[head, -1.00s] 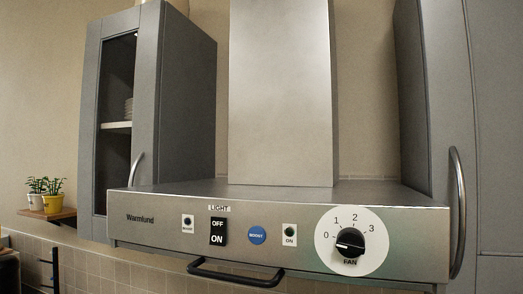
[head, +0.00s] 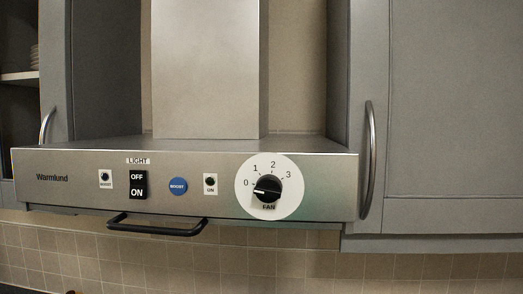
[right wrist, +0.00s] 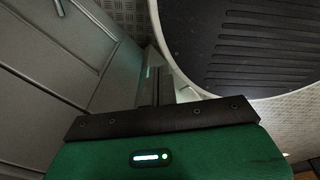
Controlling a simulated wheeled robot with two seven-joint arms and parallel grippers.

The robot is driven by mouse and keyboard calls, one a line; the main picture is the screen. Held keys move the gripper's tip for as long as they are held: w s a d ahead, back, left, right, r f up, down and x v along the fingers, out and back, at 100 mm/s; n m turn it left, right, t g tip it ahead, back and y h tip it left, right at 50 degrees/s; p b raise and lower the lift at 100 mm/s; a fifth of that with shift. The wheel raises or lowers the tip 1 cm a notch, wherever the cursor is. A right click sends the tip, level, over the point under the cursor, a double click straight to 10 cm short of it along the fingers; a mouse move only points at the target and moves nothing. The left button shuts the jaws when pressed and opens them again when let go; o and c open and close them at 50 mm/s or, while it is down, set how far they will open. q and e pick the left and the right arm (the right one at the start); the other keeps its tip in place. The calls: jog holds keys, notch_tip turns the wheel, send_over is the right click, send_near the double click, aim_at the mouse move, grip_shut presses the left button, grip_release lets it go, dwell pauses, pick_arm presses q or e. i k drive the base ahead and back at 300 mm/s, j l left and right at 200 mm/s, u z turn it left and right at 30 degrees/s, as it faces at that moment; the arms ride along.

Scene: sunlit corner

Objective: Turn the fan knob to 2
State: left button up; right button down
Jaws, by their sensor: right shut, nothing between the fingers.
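The fan knob (head: 268,188) is a black dial on a round white plate (head: 289,206) marked 0, 1, 2 and 3. It sits at the right end of the steel range hood's front panel (head: 325,192) in the head view. Its white pointer mark points left, at or close to 0. My right gripper (right wrist: 153,73) shows in the right wrist view, shut and empty, away from the knob, which is not in that view. My left gripper is in no view.
Left of the knob are a blue boost button (head: 178,186), a black light switch (head: 138,185) and small indicators. A black bar handle (head: 157,228) juts out below the hood. A grey cabinet (head: 440,120) with a metal handle (head: 368,160) stands close on the right.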

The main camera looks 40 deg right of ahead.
aim_at(268, 188)
jog(key=k+z, duration=0.1)
jog(key=z, duration=0.3)
jog(key=l+z, duration=0.1)
jog(key=z, duration=0.25)
jog(key=k+l+z, duration=0.1)
jog(key=z, duration=0.3)
